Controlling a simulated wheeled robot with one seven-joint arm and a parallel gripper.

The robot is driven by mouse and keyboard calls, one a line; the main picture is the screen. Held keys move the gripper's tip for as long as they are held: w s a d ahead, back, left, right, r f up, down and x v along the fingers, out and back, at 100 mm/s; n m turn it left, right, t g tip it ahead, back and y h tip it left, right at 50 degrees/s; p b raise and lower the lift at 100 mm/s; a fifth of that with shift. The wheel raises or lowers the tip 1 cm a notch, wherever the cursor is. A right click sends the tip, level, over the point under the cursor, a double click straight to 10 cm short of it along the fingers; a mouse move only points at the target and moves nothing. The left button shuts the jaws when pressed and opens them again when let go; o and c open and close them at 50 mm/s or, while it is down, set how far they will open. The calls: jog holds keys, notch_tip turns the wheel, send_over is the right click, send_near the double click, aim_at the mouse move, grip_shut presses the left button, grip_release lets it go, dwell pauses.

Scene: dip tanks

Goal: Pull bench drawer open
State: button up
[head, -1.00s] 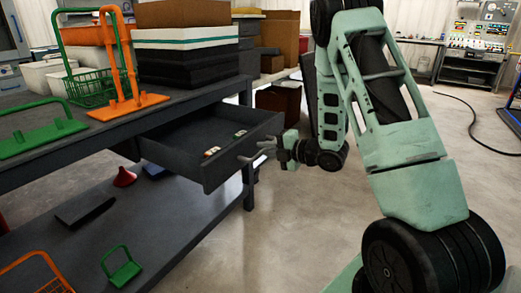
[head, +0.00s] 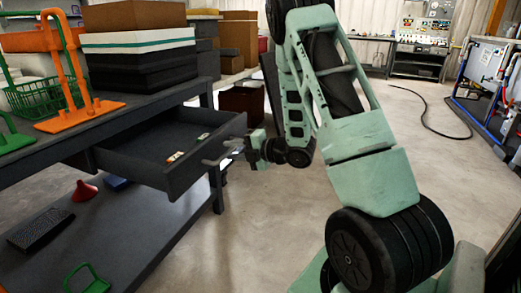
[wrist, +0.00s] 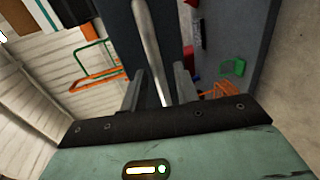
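The bench drawer (head: 190,175) is dark grey and stands well out from under the bench top, with its inside showing. Two small pale items (head: 175,157) lie in it. My gripper (head: 222,153) is at the drawer's front in the head view. In the wrist view, the pale bar handle (wrist: 148,45) runs between the two fingers of my gripper (wrist: 158,88). The fingers look apart, with a gap on each side of the bar. The dark drawer front (wrist: 122,35) shows behind the bar.
The bench (head: 45,145) carries an orange rack (head: 85,112), a green basket (head: 40,98) and stacked boxes (head: 140,70). Its lower shelf (head: 120,245) holds a red funnel (head: 84,191) and a black tray (head: 40,229). The floor right of the bench is open; a cable (head: 430,120) lies farther back.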

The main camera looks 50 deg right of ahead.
jog(key=v, duration=1.6)
jog(key=shift+p, duration=0.35)
jog(key=w+a+f+m+g+h, duration=0.1)
jog(key=w+a+m+g+h, duration=0.6)
jog(key=m, duration=0.5)
jog(key=s+a+r+m+g+y, duration=0.1)
jog(key=s+a+g, duration=0.2)
jog(key=s+a, duration=0.6)
jog(key=s+a+r+m+g, duration=0.15)
jog(key=s+a, duration=0.35)
jog(key=a, duration=0.7)
jog(key=s+a+g+y, duration=0.1)
jog(key=s+a+g, duration=0.2)
jog(key=s+a, duration=0.6)
notch_tip(320, 180, up, 22)
jog(key=w+a+p, duration=0.1)
jog(key=a+p, duration=0.1)
jog(key=p, duration=2)
